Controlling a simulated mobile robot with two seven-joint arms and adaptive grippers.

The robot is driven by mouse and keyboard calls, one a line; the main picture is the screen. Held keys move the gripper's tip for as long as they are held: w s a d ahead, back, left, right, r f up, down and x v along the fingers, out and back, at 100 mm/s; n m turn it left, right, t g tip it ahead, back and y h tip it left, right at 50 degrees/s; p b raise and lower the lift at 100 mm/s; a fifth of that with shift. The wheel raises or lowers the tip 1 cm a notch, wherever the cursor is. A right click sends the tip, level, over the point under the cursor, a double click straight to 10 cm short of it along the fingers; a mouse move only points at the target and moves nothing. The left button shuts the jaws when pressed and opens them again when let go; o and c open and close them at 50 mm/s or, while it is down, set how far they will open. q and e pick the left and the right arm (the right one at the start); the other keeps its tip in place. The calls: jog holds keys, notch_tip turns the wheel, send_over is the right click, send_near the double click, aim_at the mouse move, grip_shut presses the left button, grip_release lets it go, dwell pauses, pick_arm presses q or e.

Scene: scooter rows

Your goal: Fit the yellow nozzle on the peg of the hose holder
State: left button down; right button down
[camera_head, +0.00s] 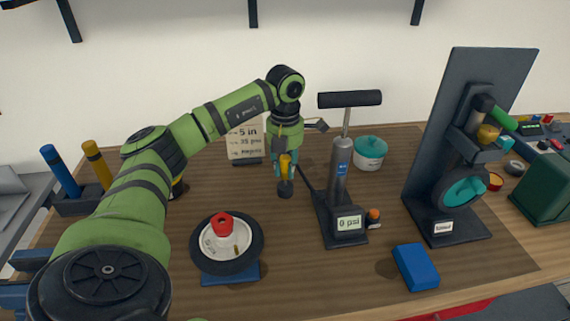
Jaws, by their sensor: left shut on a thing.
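My left gripper (281,168) points down above the middle of the table. It is shut on the yellow nozzle (286,163). A dark round part shows just below the nozzle; I cannot tell whether they are joined or whether it touches the table. A dark hose (308,182) seems to run from near the nozzle to the base of the grey pump (338,172), which stands to the right with a "0 psi" display. I cannot pick out the hose holder or its peg for sure. My right gripper is not in view.
A wheel (254,258) with a red cap lies on a blue block in front. A blue box (416,267) is at front right, and a dark upright stand (435,140) at the right.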

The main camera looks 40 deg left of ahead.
pick_arm(q)
jog(key=shift+f+b, duration=0.75)
jog(key=shift+f, duration=0.55)
dwell(0.4)
jog(key=c, duration=1)
grip_release()
jog(key=shift+o, duration=0.2)
jog(key=shift+r, duration=0.25)
notch_tip(320, 180, up, 12)
jog(key=shift+f, duration=0.25)
